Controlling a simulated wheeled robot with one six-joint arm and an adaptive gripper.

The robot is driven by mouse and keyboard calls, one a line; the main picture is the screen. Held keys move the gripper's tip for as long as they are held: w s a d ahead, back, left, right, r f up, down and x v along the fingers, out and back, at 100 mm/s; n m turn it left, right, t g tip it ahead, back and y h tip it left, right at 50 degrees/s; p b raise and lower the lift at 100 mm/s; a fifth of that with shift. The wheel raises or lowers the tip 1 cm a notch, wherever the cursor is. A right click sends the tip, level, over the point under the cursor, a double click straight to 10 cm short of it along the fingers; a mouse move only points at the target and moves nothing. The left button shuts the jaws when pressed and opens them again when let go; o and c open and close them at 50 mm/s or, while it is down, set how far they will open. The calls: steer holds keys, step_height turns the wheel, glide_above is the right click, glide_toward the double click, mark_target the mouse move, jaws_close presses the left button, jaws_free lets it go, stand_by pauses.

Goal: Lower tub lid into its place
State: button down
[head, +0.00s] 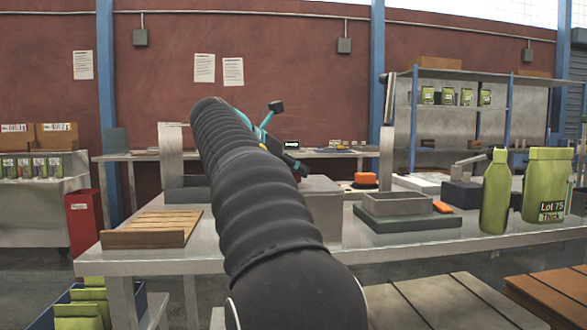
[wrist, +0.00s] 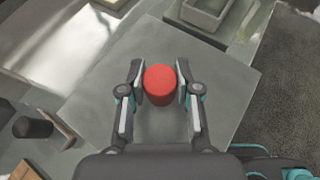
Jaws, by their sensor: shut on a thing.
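My gripper (wrist: 160,84) is shut on a round red knob (wrist: 160,80) in the wrist view, one finger on each side. Below the knob is a wide, flat grey square plate (wrist: 215,75), which looks like the tub lid. In the head view a grey box (head: 322,205), likely the tub, stands on the bench, partly hidden behind my arm.
A shallow grey tray on a dark base (head: 410,220) stands right of the box, with an orange block (head: 442,207) beside it. A wooden slatted rack (head: 150,230) lies at the bench's left.

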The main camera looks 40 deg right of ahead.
steer(key=c, duration=0.7)
jaws_free()
steer(key=shift+c, duration=0.2)
steer(key=v, duration=1.2)
steer(key=s+a+f+m+t+y, duration=0.1)
steer(key=s+a+f+m+y, duration=0.3)
steer(key=f, duration=0.9)
steer(key=s+a+f+m+t+y, duration=0.2)
steer(key=s+a+f+m+y, duration=0.2)
steer(key=s+a+f+m, duration=0.4)
steer(key=s+a+f+m+t+y, duration=0.2)
steer(key=s+a+f+m+y, duration=0.2)
steer(key=f, duration=1.5)
steer(key=s+a+m, duration=0.2)
steer(key=s+a, duration=0.2)
steer(key=s, duration=0.1)
steer(key=shift+a, duration=0.35)
